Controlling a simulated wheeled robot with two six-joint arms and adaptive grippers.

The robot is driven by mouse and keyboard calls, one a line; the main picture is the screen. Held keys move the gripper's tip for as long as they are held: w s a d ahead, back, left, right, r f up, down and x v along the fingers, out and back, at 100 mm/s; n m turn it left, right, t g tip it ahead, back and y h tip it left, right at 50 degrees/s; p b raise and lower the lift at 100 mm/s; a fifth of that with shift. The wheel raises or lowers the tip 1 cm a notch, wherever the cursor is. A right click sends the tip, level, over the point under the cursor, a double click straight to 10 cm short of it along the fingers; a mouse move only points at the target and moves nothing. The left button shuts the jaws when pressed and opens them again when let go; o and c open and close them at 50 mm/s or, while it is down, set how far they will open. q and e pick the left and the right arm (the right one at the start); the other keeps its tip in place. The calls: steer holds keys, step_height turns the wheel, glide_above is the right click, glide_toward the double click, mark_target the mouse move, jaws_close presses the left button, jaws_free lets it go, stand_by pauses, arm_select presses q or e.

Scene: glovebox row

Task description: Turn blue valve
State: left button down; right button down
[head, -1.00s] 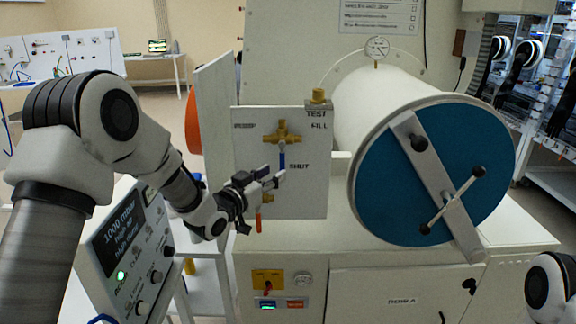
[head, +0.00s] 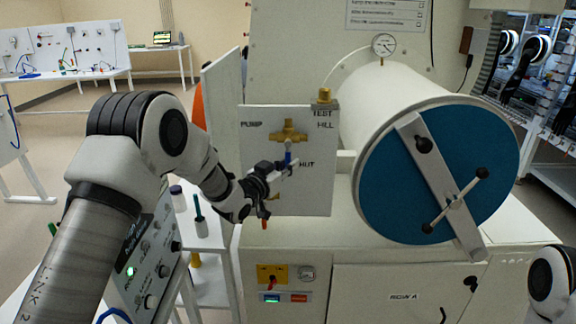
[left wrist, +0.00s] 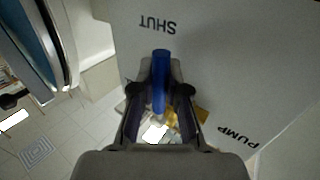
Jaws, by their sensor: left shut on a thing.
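The blue valve handle (head: 288,156) hangs down from a brass valve (head: 289,134) on an upright white panel (head: 318,185). My left gripper (head: 287,166) is shut on the handle, with its fingers on either side of it. In the left wrist view the blue handle (left wrist: 160,72) stands between the two fingertips (left wrist: 161,88), and the printed word SHUT is just beyond its end. In the head view my gripper hides part of the same label. My right gripper is out of view; only part of my right arm shows at the lower right.
A white cylinder with a blue round door (head: 400,190) and a crossbar stands right of the panel. A second, red-orange handle (head: 264,224) hangs below my left gripper. A grey control box (head: 145,260) stands under my left arm. A pressure gauge (head: 384,45) sits above.

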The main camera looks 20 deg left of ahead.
arm_select(q)
steer(key=shift+a, duration=0.15)
steer(key=shift+s+a+r+m+g+y, duration=0.2)
steer(key=shift+a+m+g+y, duration=0.3)
steer(key=shift+m, duration=0.35)
steer(key=shift+s+a+r+m+g+y, duration=0.1)
steer(key=shift+a+r+m+g+y, duration=0.15)
steer(key=shift+a+m+g, duration=0.45)
steer(key=shift+s+a+r+m+g+y, duration=0.15)
steer(key=shift+a+m+g+y, duration=0.25)
steer(key=shift+m, duration=0.55)
steer(key=c, duration=1.2)
jaws_free()
steer(key=shift+o, duration=0.2)
